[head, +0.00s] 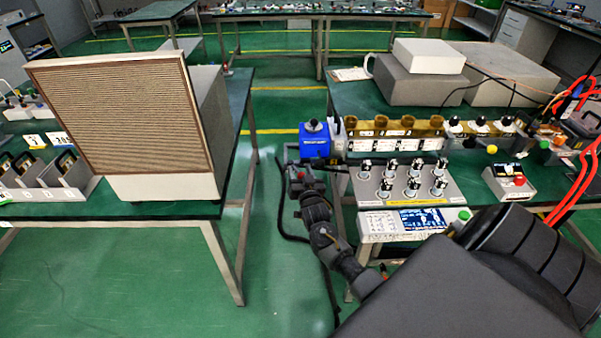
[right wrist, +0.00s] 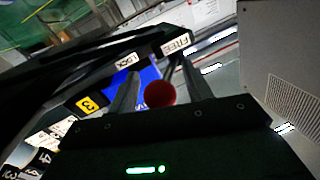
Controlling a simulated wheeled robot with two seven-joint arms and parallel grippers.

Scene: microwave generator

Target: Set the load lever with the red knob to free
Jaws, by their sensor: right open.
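The red knob (right wrist: 159,94) shows in the right wrist view as a round red ball. It lies between the two fingers of my right gripper (right wrist: 158,82), which is open; I cannot tell whether a finger touches it. A LOCK label (right wrist: 127,61) and a FREE label (right wrist: 177,43) are on a dark part beyond the knob. In the head view my right gripper (head: 312,166) is just in front of the blue box (head: 315,141) at the right bench's left end. My left gripper is not in view.
A panel with several silver-topped switches (head: 408,180) stands right of my gripper. Behind it is a row of brown-topped units (head: 395,131). Grey and white boxes (head: 430,56) stand farther back. A large slatted box (head: 120,120) sits on the left bench. Green floor separates the benches.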

